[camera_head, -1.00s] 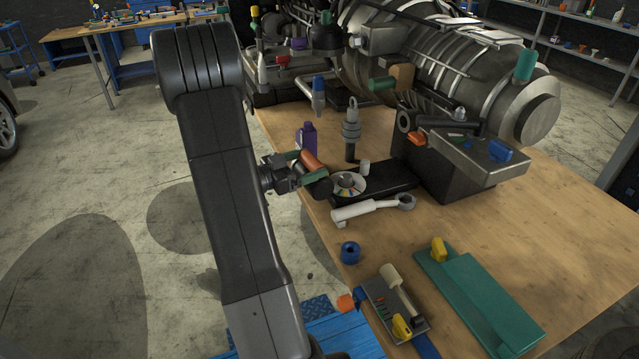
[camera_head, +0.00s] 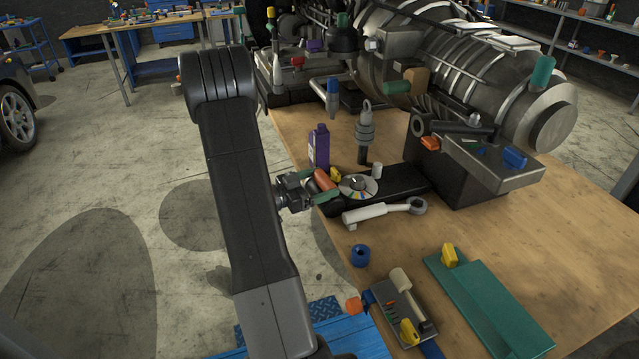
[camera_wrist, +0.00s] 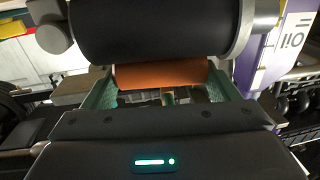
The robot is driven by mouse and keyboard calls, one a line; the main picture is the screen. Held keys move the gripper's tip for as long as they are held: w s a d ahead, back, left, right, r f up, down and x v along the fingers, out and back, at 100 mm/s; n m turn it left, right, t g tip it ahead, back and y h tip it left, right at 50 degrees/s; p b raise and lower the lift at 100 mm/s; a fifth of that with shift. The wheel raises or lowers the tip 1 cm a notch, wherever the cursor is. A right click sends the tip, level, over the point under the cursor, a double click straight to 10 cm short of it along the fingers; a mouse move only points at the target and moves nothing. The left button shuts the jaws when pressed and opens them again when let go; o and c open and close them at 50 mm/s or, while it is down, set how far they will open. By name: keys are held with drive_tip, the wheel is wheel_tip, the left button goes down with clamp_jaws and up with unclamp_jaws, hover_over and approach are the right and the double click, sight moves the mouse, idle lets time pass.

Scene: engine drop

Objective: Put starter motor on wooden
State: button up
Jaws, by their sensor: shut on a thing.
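My gripper (camera_head: 324,187) is at the left edge of the wooden workbench top (camera_head: 560,240), its green fingers shut on the starter motor. The motor's orange cylinder (camera_head: 324,179) shows between the fingers in the head view. In the wrist view the motor is a large black cylinder (camera_wrist: 150,28) with a grey end ring and a smaller orange cylinder (camera_wrist: 160,74) between the green fingers (camera_wrist: 165,97). The motor's underside is hidden, so I cannot tell whether it touches the bench.
A purple bottle (camera_head: 319,146), a disc (camera_head: 358,186) and a white-handled tool (camera_head: 380,212) are close to my gripper. A blue roll (camera_head: 361,256), a tool tray (camera_head: 403,308) and a green plate (camera_head: 490,303) are nearer. A large engine (camera_head: 440,65) is behind. The bench's right side is clear.

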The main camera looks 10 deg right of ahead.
drive_tip(key=o, duration=1.5)
drive_tip(key=shift+f, duration=0.1)
drive_tip(key=b+v, duration=0.2)
drive_tip(key=v, duration=1)
drive_tip(key=shift+r+b, duration=0.25)
drive_tip(key=shift+b, duration=0.1)
drive_tip(key=p+x, duration=0.3)
drive_tip(key=x, duration=0.9)
drive_tip(key=shift+d+r, duration=0.1)
drive_tip(key=shift+r, duration=0.85)
